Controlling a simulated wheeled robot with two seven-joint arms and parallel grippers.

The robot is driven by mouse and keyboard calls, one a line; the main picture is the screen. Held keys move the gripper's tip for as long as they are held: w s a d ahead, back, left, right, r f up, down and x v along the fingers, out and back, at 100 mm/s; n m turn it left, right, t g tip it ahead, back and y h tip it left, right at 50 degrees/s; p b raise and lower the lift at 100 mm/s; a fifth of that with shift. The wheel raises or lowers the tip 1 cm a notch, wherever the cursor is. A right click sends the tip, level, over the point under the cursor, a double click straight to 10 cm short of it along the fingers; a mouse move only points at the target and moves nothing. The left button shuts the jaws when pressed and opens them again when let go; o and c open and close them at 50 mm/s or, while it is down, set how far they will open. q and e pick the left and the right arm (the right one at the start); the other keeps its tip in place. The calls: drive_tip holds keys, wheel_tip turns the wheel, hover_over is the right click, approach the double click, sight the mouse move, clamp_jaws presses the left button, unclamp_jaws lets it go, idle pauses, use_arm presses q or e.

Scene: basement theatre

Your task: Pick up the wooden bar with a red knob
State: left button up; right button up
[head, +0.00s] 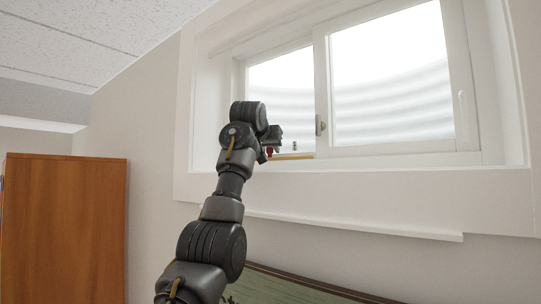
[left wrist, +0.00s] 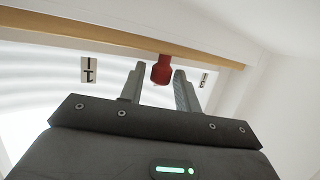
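The wooden bar (head: 293,157) lies along the sill at the foot of the window in the head view. Its red knob (head: 269,151) shows beside my left gripper (head: 272,141). In the left wrist view the bar (left wrist: 90,35) crosses the top of the picture. The red knob (left wrist: 162,70) sticks out from it between the two fingertips of my left gripper (left wrist: 160,77). The fingers are open, with gaps visible on both sides of the knob. My right gripper is in neither view.
The white window frame (head: 322,85) and its deep recess surround the bar. A white ledge (head: 360,228) runs below the window. A wooden cabinet (head: 65,230) stands at the left. A green framed panel (head: 275,288) is at the bottom. Wall between cabinet and window is bare.

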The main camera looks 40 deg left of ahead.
use_arm(q)
drive_tip(key=shift+s, duration=0.25)
drive_tip(key=shift+r, duration=0.1)
drive_tip(key=shift+c, duration=0.9)
clamp_jaws()
